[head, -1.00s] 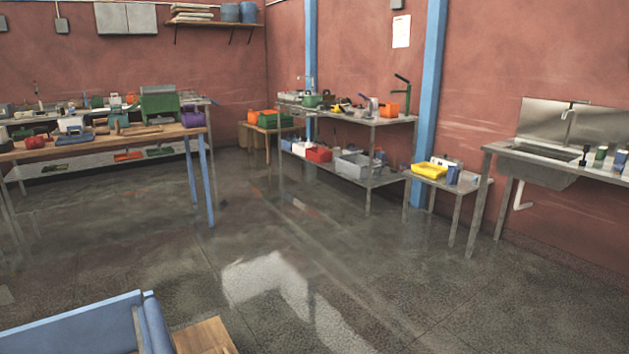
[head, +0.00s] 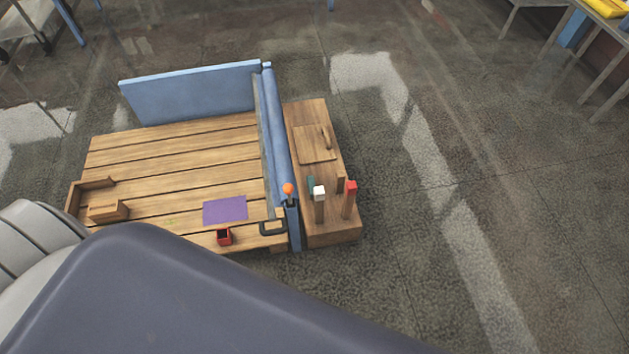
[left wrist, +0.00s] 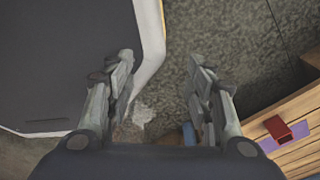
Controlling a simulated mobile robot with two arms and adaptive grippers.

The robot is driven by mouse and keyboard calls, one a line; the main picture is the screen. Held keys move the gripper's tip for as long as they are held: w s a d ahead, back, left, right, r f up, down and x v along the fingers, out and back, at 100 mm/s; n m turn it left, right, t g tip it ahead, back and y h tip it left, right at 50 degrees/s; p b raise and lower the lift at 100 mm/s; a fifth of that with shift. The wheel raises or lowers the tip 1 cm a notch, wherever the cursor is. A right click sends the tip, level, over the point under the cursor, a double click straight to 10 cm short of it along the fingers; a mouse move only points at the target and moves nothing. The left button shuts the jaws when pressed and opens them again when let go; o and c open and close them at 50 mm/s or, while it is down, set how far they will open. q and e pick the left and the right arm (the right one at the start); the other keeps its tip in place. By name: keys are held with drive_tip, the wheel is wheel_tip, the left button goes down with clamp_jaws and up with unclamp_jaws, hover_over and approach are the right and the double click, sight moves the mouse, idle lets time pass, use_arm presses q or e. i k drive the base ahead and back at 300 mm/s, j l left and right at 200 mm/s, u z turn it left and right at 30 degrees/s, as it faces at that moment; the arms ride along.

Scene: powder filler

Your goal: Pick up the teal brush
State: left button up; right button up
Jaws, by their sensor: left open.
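A teal piece (head: 311,183), which looks like the top of the teal brush, shows on the wooden side shelf in the head view. It is small and partly hidden by a white-topped upright piece (head: 320,193). A red-topped upright piece (head: 350,187) stands to its right. My left gripper (left wrist: 163,65) is open and empty in the left wrist view, with bare floor between its fingers. The teal brush is not seen in that view. Neither gripper shows in the head view.
Floor right of the shelf is clear.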

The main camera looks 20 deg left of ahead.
sight(311, 182)
drive_tip(key=k+j+z, duration=0.15)
drive_tip(key=j, duration=0.3)
drive_tip(key=j+z, duration=0.2)
drive_tip(key=j, duration=0.25)
drive_tip(key=k+j+z, duration=0.15)
drive_tip(key=j, duration=0.25)
drive_tip(key=k+j+z, duration=0.2)
drive_tip(key=j, duration=0.15)
drive_tip(key=k+j+z, duration=0.15)
drive_tip(key=j, duration=0.25)
